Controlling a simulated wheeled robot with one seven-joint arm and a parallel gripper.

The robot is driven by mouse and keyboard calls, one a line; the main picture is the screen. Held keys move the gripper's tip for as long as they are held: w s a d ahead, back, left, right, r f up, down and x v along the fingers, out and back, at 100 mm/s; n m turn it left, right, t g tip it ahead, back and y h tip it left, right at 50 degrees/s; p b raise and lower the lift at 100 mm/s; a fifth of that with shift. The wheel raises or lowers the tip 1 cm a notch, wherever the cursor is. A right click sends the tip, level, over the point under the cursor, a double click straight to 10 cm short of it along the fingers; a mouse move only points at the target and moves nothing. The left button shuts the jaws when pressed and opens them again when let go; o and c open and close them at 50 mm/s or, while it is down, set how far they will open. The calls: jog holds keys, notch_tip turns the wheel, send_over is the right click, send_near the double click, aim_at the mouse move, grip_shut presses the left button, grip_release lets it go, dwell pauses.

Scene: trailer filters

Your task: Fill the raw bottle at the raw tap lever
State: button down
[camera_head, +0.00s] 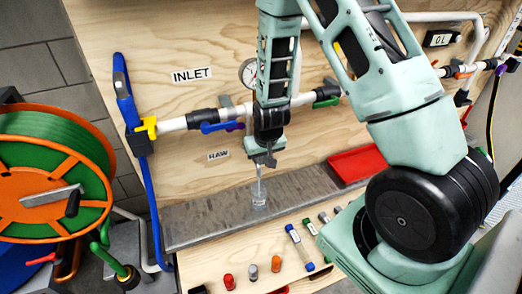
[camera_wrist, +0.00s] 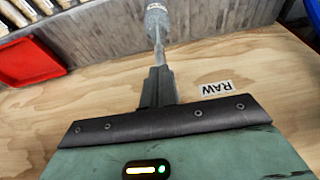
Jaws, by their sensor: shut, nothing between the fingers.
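The raw bottle (camera_head: 259,197), small and clear, stands upright on the grey ledge below the RAW label (camera_head: 218,155). It also shows at the top of the wrist view (camera_wrist: 157,20). A thin pale streak (camera_head: 259,176), which looks like running water, reaches down to the bottle's mouth. My gripper (camera_head: 267,161) is right above the bottle, fingers pointing down, in front of the pipe. In the wrist view its dark fingers (camera_wrist: 160,72) are shut with nothing between them. The raw tap lever is not clearly visible; my gripper and wrist cover that spot.
A white inlet pipe with a blue lever (camera_head: 220,127) and a gauge (camera_head: 248,73) crosses the plywood board. A red tray (camera_head: 357,165) sits right on the grey ledge (camera_head: 190,228). Markers and caps stand on the front shelf (camera_head: 215,260). A hose reel (camera_head: 50,185) is left.

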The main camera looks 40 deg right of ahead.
dwell(0.8)
jog(key=shift+r+p, duration=0.6)
jog(key=shift+r, duration=0.3)
jog(key=p+v, duration=0.1)
jog(key=v, duration=1.2)
jog(key=shift+r, duration=0.35)
